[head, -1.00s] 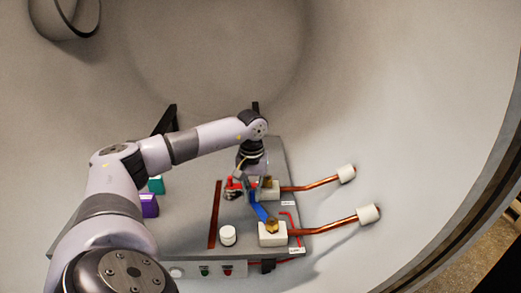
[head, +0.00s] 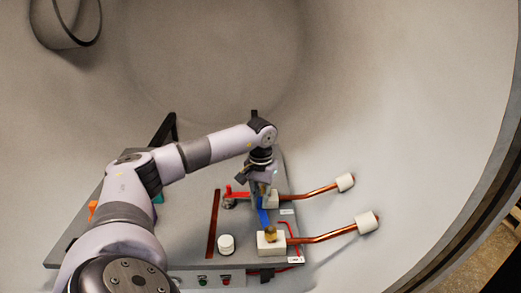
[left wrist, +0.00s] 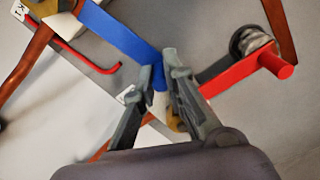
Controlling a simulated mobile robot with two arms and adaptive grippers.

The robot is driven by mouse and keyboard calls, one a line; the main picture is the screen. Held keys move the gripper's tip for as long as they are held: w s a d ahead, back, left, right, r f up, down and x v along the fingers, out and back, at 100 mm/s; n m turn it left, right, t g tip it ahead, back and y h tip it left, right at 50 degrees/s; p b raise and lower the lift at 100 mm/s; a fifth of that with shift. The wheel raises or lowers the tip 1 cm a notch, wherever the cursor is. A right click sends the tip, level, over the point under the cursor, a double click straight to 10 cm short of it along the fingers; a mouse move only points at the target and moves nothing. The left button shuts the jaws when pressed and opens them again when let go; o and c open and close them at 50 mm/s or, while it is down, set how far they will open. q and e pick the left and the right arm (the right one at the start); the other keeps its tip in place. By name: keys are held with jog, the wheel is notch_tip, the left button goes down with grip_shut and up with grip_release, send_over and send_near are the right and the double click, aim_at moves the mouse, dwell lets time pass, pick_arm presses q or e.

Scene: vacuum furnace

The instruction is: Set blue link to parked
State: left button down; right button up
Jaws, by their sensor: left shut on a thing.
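The blue link (head: 263,218) is a flat blue bar running from the front brass-topped terminal (head: 270,235) toward the rear one. My left gripper (head: 263,193) points down over its far end. In the left wrist view, the blue link (left wrist: 115,30) comes in from the top left, and my left gripper (left wrist: 162,70) is shut on its end. The grip on the link is partly hidden by the fingers. I cannot see whether the link's far end touches the rear terminal. My right gripper is not in view.
A red lever (head: 236,194) stands just left of the gripper; it is also close in the left wrist view (left wrist: 245,72). A white knob (head: 226,244) sits on the grey panel (head: 195,245). Copper rods with white ends (head: 367,222) stick out right. The curved chamber wall surrounds everything.

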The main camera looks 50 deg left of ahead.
pick_arm(q)
jog(key=c, duration=1.6)
grip_release()
notch_tip(320, 180, up, 12)
jog(key=shift+w, duration=0.1)
